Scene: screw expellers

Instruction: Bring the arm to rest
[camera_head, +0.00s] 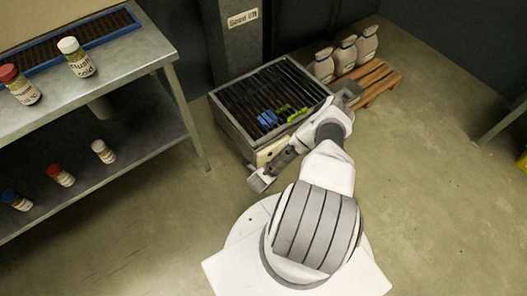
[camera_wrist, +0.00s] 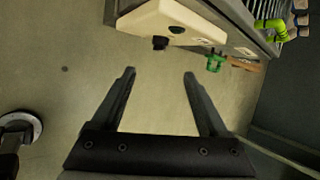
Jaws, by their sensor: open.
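My arm reaches forward from my white base in the head view. My gripper (camera_wrist: 160,78) is open in the wrist view, with its two dark fingers apart and only floor between the tips. It also shows in the head view (camera_head: 260,182), low beside the front of the grated bin. A cream box (camera_wrist: 165,22) on the bin's front is just beyond the fingertips in the wrist view, apart from them as far as I can tell. It is partly hidden by my arm in the head view (camera_head: 268,152).
The grated metal bin (camera_head: 222,108) holds blue and green items (camera_head: 268,118). Several sacks (camera_head: 345,55) stand on a wooden pallet (camera_head: 380,80) behind it. A metal table (camera_head: 130,50) with bottles and a lower shelf is at left. Floor at right (camera_head: 430,180) is clear.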

